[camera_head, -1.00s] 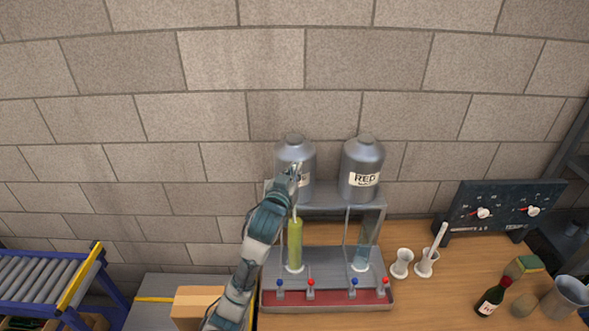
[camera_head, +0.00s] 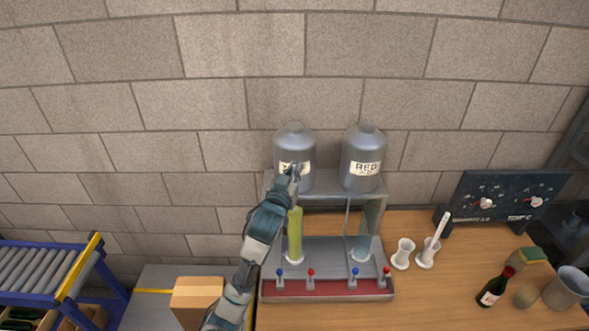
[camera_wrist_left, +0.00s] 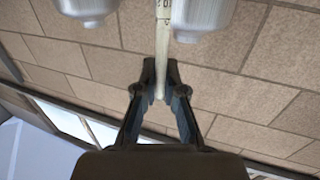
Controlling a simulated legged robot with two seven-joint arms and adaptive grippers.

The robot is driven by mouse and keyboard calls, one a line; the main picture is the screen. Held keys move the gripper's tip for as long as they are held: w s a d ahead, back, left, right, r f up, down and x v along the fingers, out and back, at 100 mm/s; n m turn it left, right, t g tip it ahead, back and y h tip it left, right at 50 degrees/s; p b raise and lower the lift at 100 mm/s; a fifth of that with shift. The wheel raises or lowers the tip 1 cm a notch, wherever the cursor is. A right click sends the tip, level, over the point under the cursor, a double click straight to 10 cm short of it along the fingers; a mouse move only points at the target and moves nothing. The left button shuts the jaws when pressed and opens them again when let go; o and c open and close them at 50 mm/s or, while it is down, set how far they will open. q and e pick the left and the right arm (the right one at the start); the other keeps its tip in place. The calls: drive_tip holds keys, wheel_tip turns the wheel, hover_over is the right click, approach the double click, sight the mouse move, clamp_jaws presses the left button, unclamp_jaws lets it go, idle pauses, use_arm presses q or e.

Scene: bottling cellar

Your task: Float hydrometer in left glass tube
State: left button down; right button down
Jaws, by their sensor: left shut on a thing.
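The left glass tube (camera_head: 295,240) holds yellow-green liquid and stands upright on the tray of the filling stand. My left gripper (camera_head: 294,172) is above this tube, in front of the left tank. In the left wrist view my left gripper (camera_wrist_left: 161,92) is shut on the hydrometer (camera_wrist_left: 163,35), a thin pale stem with dark scale marks. In the head view the hydrometer is too small to make out clearly, so I cannot tell whether its lower end is inside the tube. My right gripper is not in view.
A second tube (camera_head: 363,247) with pale liquid stands to the right, under the RED tank (camera_head: 363,160). Valves with red and blue knobs line the stand's front. Two white holders (camera_head: 402,254), one with a white stick, a dark bottle (camera_head: 495,288) and a dial panel (camera_head: 503,202) are further right.

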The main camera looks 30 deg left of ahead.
use_arm(q)
drive_tip(key=shift+f+b, duration=0.5)
drive_tip(key=shift+f, duration=0.65)
drive_tip(key=c, duration=1.2)
unclamp_jaws()
drive_tip(key=shift+s, duration=0.1)
drive_tip(key=v, duration=0.7)
